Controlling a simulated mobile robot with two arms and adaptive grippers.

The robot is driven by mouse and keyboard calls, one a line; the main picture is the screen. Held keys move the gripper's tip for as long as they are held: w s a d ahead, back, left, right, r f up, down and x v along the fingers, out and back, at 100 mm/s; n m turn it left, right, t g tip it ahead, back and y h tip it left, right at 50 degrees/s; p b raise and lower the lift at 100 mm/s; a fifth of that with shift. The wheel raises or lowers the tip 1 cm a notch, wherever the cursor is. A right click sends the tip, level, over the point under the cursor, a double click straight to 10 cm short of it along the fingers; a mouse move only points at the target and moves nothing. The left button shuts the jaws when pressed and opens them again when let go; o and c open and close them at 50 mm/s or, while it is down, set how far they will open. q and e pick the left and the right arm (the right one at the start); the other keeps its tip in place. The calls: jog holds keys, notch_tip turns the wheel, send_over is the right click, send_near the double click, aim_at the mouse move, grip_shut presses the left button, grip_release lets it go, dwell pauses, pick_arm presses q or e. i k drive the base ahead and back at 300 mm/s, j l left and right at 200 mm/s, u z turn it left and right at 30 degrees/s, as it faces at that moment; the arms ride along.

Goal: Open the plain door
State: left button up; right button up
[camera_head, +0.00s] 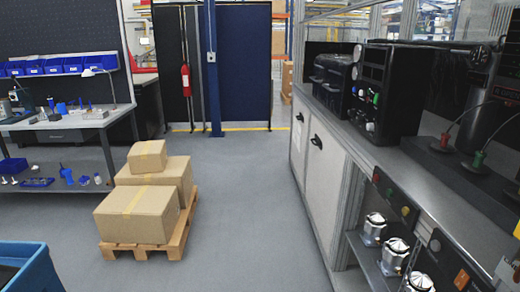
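Two white cabinet doors stand under the long workbench on the right. The nearer door (325,180) has a dark handle (316,142) near its upper left part. The farther door (297,140) has a smaller dark handle (299,117). Both doors look shut and bare of markings, so I cannot tell which one is called plain. Neither of my grippers is in view.
Cardboard boxes (137,215) sit on a wooden pallet (180,236) at left centre. A blue bin (35,275) is at the lower left. Silver machined housings (395,252) stand in the open bay at right. The grey floor (245,190) between pallet and cabinet is clear.

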aim_at(326, 158)
jog(key=i, duration=2)
